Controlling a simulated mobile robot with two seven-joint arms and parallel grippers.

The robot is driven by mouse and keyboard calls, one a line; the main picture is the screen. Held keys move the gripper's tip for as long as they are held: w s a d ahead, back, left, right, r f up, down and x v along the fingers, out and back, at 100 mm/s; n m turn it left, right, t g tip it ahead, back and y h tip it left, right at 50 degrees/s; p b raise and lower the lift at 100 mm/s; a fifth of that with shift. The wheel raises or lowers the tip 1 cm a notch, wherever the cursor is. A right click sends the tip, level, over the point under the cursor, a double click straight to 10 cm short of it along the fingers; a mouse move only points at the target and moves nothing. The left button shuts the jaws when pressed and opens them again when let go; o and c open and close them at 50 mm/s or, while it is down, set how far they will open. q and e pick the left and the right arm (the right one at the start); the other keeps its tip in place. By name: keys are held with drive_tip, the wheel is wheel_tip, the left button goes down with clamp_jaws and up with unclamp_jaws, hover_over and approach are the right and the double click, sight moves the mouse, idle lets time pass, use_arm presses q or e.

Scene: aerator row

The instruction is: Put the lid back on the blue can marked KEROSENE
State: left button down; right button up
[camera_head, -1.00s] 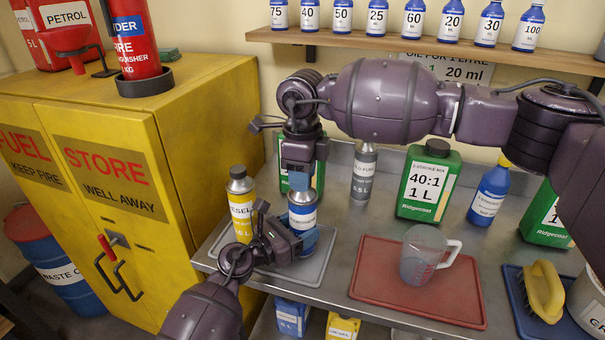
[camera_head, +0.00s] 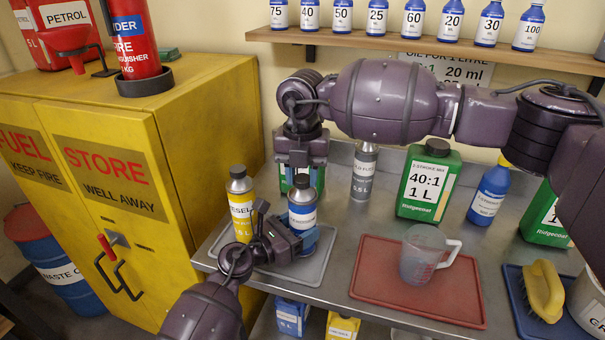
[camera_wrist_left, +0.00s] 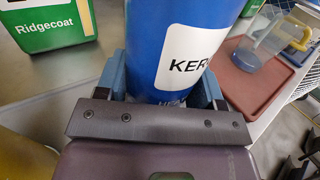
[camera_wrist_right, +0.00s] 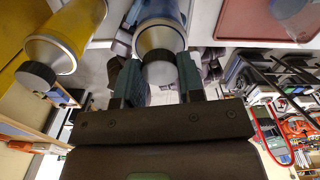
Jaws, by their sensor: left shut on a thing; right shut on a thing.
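The blue can marked KEROSENE (camera_head: 303,219) stands upright on a grey tray (camera_head: 308,274); only "KER" of its label is legible in the left wrist view (camera_wrist_left: 190,55). My left gripper (camera_head: 292,240) is shut around its lower body. My right gripper (camera_head: 302,178) points down from above and is shut on the dark lid (camera_wrist_right: 160,72). The lid is in line with the can's silver shoulder (camera_wrist_right: 160,38) and appears to rest on the neck. The fingers partly hide it, and I cannot tell how tightly it sits.
A yellow diesel can (camera_head: 241,208) with a black cap stands close on the left. A grey bottle (camera_head: 364,178) and a green 40:1 can (camera_head: 427,185) stand behind right. A measuring jug (camera_head: 422,255) stands on a red tray (camera_head: 375,290). The yellow cabinet (camera_head: 205,140) is at left.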

drive_tip(key=shift+m, duration=0.6)
drive_tip(key=o, duration=1)
drive_tip(key=shift+r, duration=2.25)
drive_tip(key=shift+r, duration=0.1)
drive_tip(key=shift+c, duration=0.2)
